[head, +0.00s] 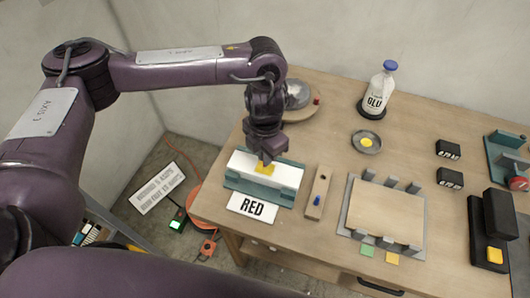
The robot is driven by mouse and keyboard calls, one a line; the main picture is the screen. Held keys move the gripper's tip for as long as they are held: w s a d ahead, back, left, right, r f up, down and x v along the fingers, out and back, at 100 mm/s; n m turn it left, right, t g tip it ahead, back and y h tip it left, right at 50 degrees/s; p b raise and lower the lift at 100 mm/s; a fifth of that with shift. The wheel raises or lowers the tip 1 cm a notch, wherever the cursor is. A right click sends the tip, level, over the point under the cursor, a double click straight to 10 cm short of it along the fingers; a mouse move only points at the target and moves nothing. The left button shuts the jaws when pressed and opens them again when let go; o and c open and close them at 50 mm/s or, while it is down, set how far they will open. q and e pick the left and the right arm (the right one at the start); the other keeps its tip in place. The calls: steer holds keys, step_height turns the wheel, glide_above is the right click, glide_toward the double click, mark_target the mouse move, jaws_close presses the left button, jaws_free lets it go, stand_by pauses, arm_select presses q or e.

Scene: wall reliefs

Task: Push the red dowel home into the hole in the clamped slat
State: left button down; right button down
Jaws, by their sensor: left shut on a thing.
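The white slat (284,173) sits in a teal clamp (258,190) near the table's left front edge, behind a white card reading "RED" (252,208). My left gripper (265,162) points down over the slat's middle. I cannot make out the red dowel or the hole; the gripper and yellow piece cover that part of the slat. My right gripper is out of view.
Right of the clamp lies a wooden strip (321,183) with a blue peg (317,201). Beyond it are a grey-edged tray (349,205), a small dish (367,142), a glue bottle (381,91), black blocks (449,148) and a black device (490,232).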

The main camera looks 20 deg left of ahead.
arm_select(q)
steer(key=shift+f+b, duration=0.35)
steer(key=shift+f, duration=0.05)
steer(key=shift+f+b, duration=1)
steer(key=shift+f, duration=0.3)
steer(key=c, duration=1.5)
jaws_free()
steer(key=shift+o, duration=0.2)
steer(key=shift+r, duration=3.9)
